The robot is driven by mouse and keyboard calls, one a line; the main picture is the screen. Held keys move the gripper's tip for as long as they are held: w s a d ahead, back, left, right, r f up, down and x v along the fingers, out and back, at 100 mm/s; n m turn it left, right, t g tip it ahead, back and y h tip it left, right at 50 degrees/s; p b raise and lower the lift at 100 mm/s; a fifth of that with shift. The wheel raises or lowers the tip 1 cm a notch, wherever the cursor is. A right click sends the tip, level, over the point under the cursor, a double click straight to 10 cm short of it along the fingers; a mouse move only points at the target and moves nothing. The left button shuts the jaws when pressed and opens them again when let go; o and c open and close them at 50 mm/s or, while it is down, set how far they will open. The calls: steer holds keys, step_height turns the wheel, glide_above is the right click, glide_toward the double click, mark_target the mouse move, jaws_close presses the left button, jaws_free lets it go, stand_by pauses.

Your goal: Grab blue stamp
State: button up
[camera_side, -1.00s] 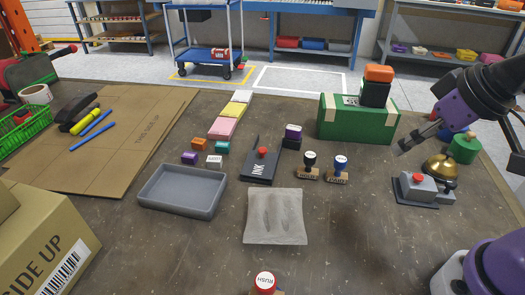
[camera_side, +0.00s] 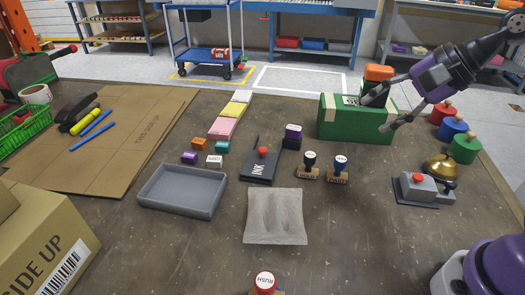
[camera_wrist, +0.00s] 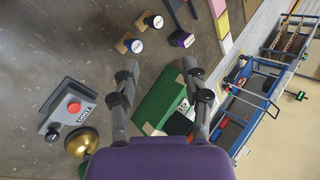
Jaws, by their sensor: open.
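The blue stamp (camera_side: 340,163) stands upright on the table, with a blue handle and a wooden base. A stamp with a black handle (camera_side: 310,160) stands just to its left. In the wrist view the blue stamp (camera_wrist: 136,46) is at upper left, ahead of the fingers. My gripper (camera_side: 382,112) is open and empty, up and to the right of the stamp, in front of the green box in the side view. Its two spread fingers also show in the wrist view (camera_wrist: 160,68).
The green box (camera_side: 345,122) carries a black and orange item. A grey device with a red button (camera_side: 418,186) and a brass bell (camera_side: 440,167) stand at right.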

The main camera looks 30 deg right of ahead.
step_height(320, 180, up, 3)
steer(key=w+d+m+t+y, duration=0.2)
steer(key=d+m+t+y, duration=0.15)
steer(key=m, duration=0.95)
glide_toward(329, 173)
steer(key=shift+w+a+r+t, duration=0.2)
steer(key=shift+w+a+r, duration=0.1)
steer(key=shift+w, duration=0.15)
steer(key=shift+w+a+r+t, duration=0.15)
steer(key=shift+w+a+r, duration=0.15)
steer(key=shift+w, duration=0.1)
steer(key=shift+f, duration=0.25)
steer(key=shift+w+a+f, duration=0.15)
steer(key=shift+w+f, duration=0.05)
steer(key=shift+w, duration=0.05)
steer(key=x, duration=0.6)
steer(key=shift+w+a+f, duration=0.1)
steer(key=shift+w+a, duration=0.15)
steer(key=shift+w, duration=0.05)
jaws_close()
